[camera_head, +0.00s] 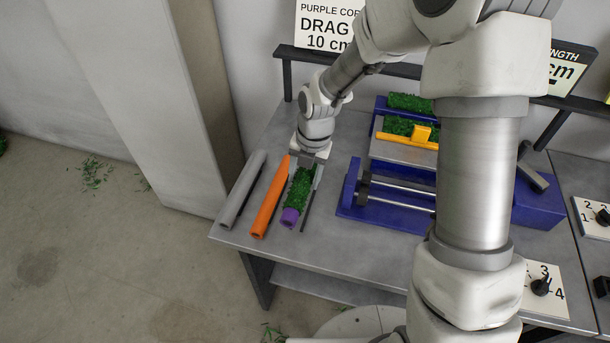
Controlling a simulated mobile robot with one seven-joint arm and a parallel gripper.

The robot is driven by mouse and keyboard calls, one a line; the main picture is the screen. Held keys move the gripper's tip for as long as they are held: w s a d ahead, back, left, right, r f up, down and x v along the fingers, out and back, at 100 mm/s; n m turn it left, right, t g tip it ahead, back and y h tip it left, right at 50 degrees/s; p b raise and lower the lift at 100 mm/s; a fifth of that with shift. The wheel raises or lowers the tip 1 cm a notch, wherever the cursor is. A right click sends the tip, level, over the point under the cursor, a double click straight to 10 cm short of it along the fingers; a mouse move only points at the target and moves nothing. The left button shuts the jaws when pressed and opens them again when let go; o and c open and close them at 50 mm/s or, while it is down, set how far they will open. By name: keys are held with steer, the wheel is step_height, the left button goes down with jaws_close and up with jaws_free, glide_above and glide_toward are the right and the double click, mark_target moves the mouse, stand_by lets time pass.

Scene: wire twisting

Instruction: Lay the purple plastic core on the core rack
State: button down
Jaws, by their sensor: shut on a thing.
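The purple plastic core (290,217) shows its purple near end. Green shreds (299,187) cover most of its length. It lies along or just above the left part of the grey table, right of an orange core (270,197). My gripper (309,162) points down at its far end and is shut on it; the fingertips are partly hidden. A grey core (242,190) lies farther left, so the cores sit side by side. A thin dark bar (310,206) lies just right of the purple core. I cannot clearly tell the core rack from the table, or whether the core touches it.
A blue frame with metal rods (400,193) stands to the right, with a grey block and yellow piece (421,133) behind it. A sign (322,25) stands at the back. My arm hides much of the table's right side. Dial panels (540,285) are at right.

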stand_by(0.4)
steer(key=shift+f+b, duration=1.9)
steer(key=shift+f, duration=1)
steer(key=shift+f+b, duration=0.55)
steer(key=shift+f, duration=1)
steer(key=shift+c, duration=0.5)
jaws_free()
step_height(320, 180, up, 17)
steer(key=d+p, duration=0.2)
steer(key=p, duration=0.2)
steer(key=shift+s+d+r, duration=0.15)
steer(key=shift+s+r, duration=0.05)
steer(key=shift+s, duration=0.1)
